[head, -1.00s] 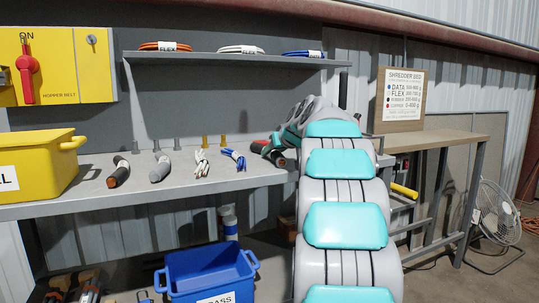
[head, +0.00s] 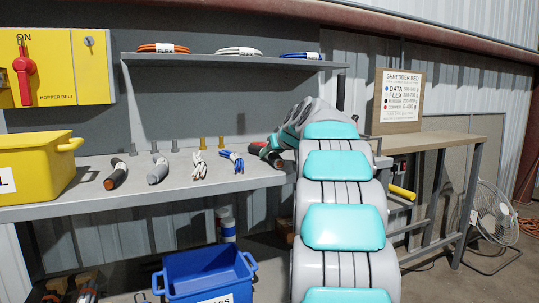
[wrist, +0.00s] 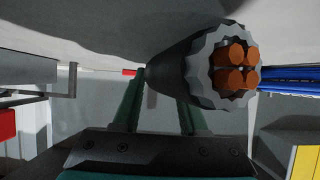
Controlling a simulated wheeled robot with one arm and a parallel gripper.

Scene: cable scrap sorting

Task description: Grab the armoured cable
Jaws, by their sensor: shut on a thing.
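The armoured cable (wrist: 166,72) is a thick black piece. Its near end shows a ridged grey armour ring and several copper cores in the wrist view. In the head view it (head: 263,153) lies at the right end of the grey bench, at my gripper (head: 279,143). In the wrist view my gripper (wrist: 160,95) has its two green fingers against the cable's underside as pictured, shut on it. The cable hides the fingertips. I cannot tell whether the cable is clear of the bench top.
Left along the bench (head: 75,192) lie a blue-white bundle (head: 232,161), a white bundle (head: 199,166), a grey cable (head: 158,170) and a black cable (head: 117,175). A yellow bin (head: 35,165) stands at the left end. A blue bin (head: 208,275) is below. A shelf (head: 230,60) hangs above.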

